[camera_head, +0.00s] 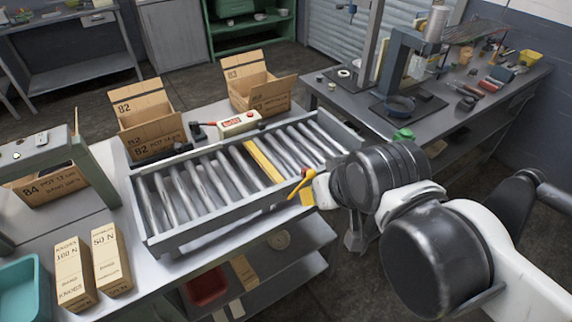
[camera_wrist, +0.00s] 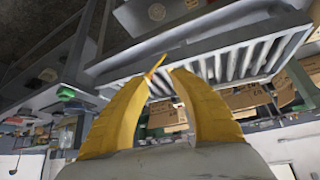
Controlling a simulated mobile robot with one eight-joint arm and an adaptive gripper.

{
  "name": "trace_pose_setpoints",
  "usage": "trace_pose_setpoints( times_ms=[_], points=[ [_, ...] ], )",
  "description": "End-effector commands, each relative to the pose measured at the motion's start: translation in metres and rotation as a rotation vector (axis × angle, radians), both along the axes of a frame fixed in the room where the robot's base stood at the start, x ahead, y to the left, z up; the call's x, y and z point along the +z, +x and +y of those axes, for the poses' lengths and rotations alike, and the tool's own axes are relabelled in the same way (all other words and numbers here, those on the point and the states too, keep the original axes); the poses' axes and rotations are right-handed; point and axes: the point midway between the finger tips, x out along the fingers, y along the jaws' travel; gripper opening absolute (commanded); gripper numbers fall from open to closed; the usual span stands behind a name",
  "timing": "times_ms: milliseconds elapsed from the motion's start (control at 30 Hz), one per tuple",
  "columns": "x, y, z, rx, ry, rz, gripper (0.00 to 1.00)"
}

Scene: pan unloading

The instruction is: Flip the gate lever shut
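The gate lever (camera_head: 299,187) is a thin orange-yellow bar at the near right side of the roller conveyor (camera_head: 215,232). It stands tilted, its upper end to the right. In the wrist view the lever (camera_wrist: 155,67) shows at the gap between my fingertips. My gripper (camera_head: 307,194) has yellow fingers and is right beside the lever in the head view. In the wrist view my gripper (camera_wrist: 160,77) has its fingertips apart. I cannot tell whether a finger touches the lever. A yellow bar (camera_head: 263,161) lies across the rollers.
Open cartons (camera_head: 150,110) stand behind the conveyor, with a red-and-white control box (camera_head: 238,123) between. Two upright boxes (camera_head: 110,260) and a teal bin (camera_head: 22,290) are at front left. A workbench (camera_head: 450,105) with tools stands at right. The rollers look empty.

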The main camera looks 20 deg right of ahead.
Motion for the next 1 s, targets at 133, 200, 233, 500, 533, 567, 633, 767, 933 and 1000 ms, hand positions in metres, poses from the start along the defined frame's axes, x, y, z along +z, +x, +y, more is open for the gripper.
trace_pose_setpoints(
  times_ms=[133,200,233,500,533,567,633,767,933,1000],
  points=[
    [0.006,0.009,-0.004,-0.048,0.027,0.024,0.0],
    [0.011,0.018,-0.008,-0.098,0.055,0.05,0.0],
    [0.013,0.023,-0.011,-0.126,0.071,0.064,0.0],
    [0.018,0.079,-0.041,-0.44,0.226,0.212,0.0],
    [0.016,0.086,-0.044,-0.477,0.243,0.228,0.0],
    [0.015,0.092,-0.049,-0.515,0.259,0.245,0.0],
    [0.009,0.107,-0.058,-0.602,0.295,0.282,0.0],
    [-0.006,0.132,-0.077,-0.762,0.356,0.348,0.0],
    [-0.03,0.156,-0.1,-0.939,0.414,0.419,0.0],
    [-0.039,0.162,-0.106,-0.992,0.429,0.44,0.0]
  ],
)
